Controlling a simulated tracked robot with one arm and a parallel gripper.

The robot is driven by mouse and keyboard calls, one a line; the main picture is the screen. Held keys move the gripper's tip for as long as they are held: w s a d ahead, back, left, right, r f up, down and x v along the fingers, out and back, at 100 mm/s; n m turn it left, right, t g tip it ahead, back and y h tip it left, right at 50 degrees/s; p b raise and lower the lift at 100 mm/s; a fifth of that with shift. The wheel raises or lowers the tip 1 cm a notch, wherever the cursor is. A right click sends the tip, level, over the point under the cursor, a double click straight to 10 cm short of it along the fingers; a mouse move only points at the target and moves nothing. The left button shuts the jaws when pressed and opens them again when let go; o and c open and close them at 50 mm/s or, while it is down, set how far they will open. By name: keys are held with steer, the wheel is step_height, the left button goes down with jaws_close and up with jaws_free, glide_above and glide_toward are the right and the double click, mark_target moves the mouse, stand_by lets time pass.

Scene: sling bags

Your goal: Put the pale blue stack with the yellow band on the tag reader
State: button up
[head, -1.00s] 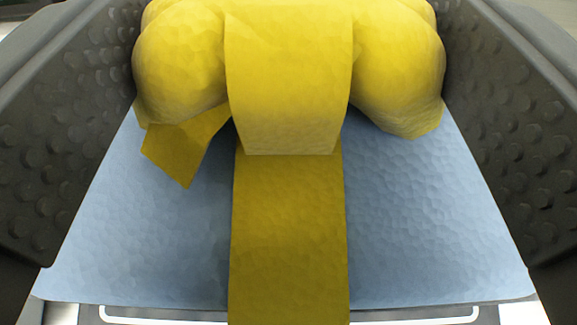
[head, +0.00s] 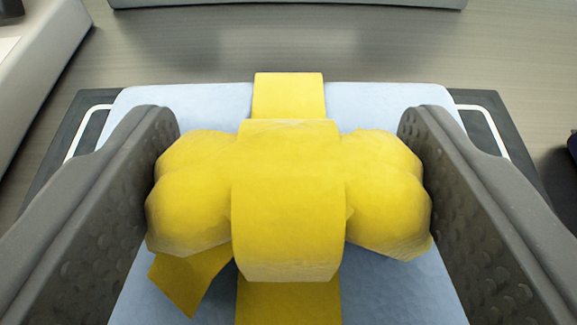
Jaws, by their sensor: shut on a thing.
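The pale blue stack (head: 390,104) with its yellow band (head: 290,95) and large yellow bow lies flat below my gripper (head: 288,185). The stack covers most of the pad. I cannot tell whether the stack's underside touches the pad.
A grey wood-grain surface (head: 400,50) lies around the pad and is clear behind it. A pale object (head: 35,75) stands at the left. A grey-edged thing (head: 290,8) is at the top. A dark blue object (head: 572,145) shows at the right edge.

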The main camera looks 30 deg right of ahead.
steer(key=o, duration=1.4)
steer(key=shift+o, duration=0.2)
steer(key=shift+r, duration=0.1)
steer(key=v, duration=1.2)
steer(key=shift+p, duration=0.4)
